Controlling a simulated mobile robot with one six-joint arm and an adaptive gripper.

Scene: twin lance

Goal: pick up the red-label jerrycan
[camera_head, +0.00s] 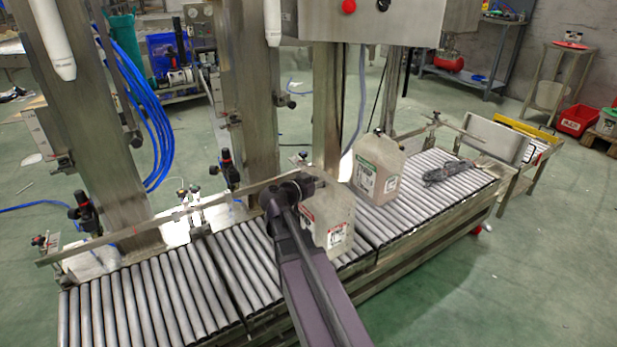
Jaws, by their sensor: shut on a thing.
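The red-label jerrycan (336,221) is a translucent, pale beige can with a red-and-white label, at the middle of the roller conveyor. It looks upright; I cannot tell whether its base touches the rollers. My gripper (308,183) is at its top left and shut on it, around the top or handle. My dark arm comes up from the bottom of the picture and covers the can's left side and much of the grip. A second jerrycan (378,168) with a green-and-white label stands upright on the rollers, behind and to the right, apart from the first.
The roller conveyor (180,285) is clear at the left. A dark crumpled bundle (448,171) lies on its right part. A metal guide rail (160,220) runs along the back. Tall steel posts (245,90) stand behind, and a steel box (400,22) hangs above.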

